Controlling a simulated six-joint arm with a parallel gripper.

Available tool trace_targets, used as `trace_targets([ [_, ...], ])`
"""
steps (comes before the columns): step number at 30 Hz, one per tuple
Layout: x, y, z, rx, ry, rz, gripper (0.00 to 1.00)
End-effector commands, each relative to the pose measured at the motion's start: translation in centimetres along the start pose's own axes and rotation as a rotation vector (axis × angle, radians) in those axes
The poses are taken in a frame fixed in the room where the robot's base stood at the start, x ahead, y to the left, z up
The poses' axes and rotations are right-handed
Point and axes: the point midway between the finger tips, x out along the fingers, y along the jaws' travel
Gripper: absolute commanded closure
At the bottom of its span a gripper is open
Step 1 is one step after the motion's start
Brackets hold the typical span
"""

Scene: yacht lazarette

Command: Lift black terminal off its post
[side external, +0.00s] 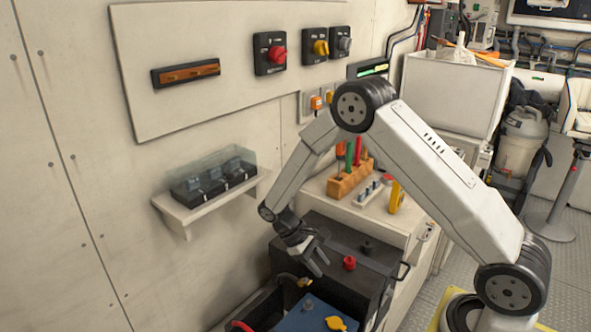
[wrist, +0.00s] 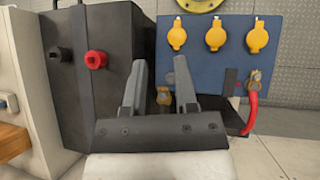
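The blue battery (side external: 300,321) sits low in the side external view; it also shows in the wrist view (wrist: 207,78). A brass-coloured clamp (wrist: 163,97) shows between my fingers at the battery's left edge, likely the black terminal. In the side external view a brass clamp (side external: 304,282) with a dark cable shows just below my gripper (side external: 319,262). The fingers partly hide it in the wrist view, and its seat on the post is unclear. My gripper (wrist: 160,66) is open, with a finger on either side of the clamp and no visible contact.
A dark box (side external: 335,235) with a red cap (side external: 349,263) and a black cap (side external: 367,246) stands beside the battery. A red cable (wrist: 252,113) runs from another brass clamp (wrist: 255,80). Several yellow caps (wrist: 215,37) top the battery. A wall shelf (side external: 200,212) stands left.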

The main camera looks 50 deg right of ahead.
Motion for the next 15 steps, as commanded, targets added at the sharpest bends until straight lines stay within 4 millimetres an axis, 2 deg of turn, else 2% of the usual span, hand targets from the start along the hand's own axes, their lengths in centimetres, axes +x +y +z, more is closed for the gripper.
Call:
trace_targets([
  [1,0.0,-0.1,-0.1,-0.006,-0.001,0.004,0.83],
  [3,0.1,-0.2,-0.3,-0.025,-0.003,0.018,1.0],
  [8,0.5,-0.8,-1.6,-0.136,-0.016,0.094,1.0],
  [15,1.8,-3.2,-5.6,-0.476,-0.077,0.335,1.0],
])
